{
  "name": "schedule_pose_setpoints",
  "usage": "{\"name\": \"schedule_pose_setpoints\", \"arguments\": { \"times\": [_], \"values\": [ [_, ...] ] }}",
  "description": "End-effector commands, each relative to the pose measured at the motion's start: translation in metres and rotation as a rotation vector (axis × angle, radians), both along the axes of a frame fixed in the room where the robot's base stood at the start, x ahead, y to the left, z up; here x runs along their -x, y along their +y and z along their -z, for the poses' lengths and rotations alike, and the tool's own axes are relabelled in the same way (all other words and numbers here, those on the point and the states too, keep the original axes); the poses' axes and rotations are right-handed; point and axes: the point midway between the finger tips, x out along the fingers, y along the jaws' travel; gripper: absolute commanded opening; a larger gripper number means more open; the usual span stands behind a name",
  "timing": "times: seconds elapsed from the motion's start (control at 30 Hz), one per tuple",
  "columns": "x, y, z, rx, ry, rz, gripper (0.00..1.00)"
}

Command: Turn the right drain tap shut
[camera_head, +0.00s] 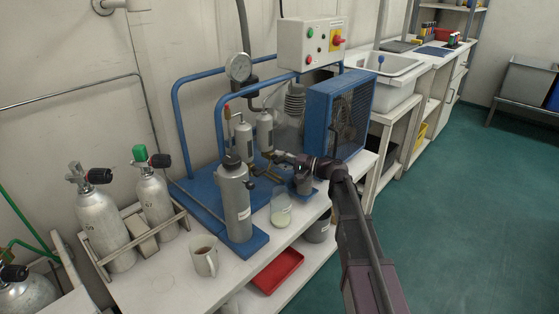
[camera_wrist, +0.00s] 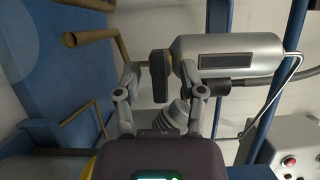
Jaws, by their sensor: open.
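Two small silver separator cylinders stand on the blue compressor frame in the head view. The right one (camera_head: 264,130) has my gripper (camera_head: 279,156) at its lower end. In the wrist view, a silver cylinder with a dark label (camera_wrist: 228,58) lies sideways across the picture. A dark, flat tap handle (camera_wrist: 160,76) is at its end, on a brass fitting. My gripper (camera_wrist: 158,76) is open, with one finger on each side of the handle. I cannot tell whether either finger touches it. In the head view the gripper hides most of the tap.
A large grey cylinder (camera_head: 235,203) stands in front of the separators. A glass jar (camera_head: 281,209) and a mug (camera_head: 204,257) are on the bench. Brass pipes (camera_wrist: 88,37) run close to the gripper. A blue fan guard (camera_head: 340,112) is to the right.

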Motion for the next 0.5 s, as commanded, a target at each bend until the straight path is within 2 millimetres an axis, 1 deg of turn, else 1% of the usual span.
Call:
{"name": "schedule_pose_setpoints", "arguments": {
  "times": [0.17,0.27,0.37,0.5],
  "values": [
    [0.001,-0.003,0.000,0.000,0.000,0.000,0.52],
    [0.002,-0.008,0.000,0.000,0.000,0.001,0.52],
    [0.005,-0.016,0.000,0.001,0.000,0.001,0.52],
    [0.010,-0.033,0.000,0.001,0.000,0.002,0.52]
  ]
}}
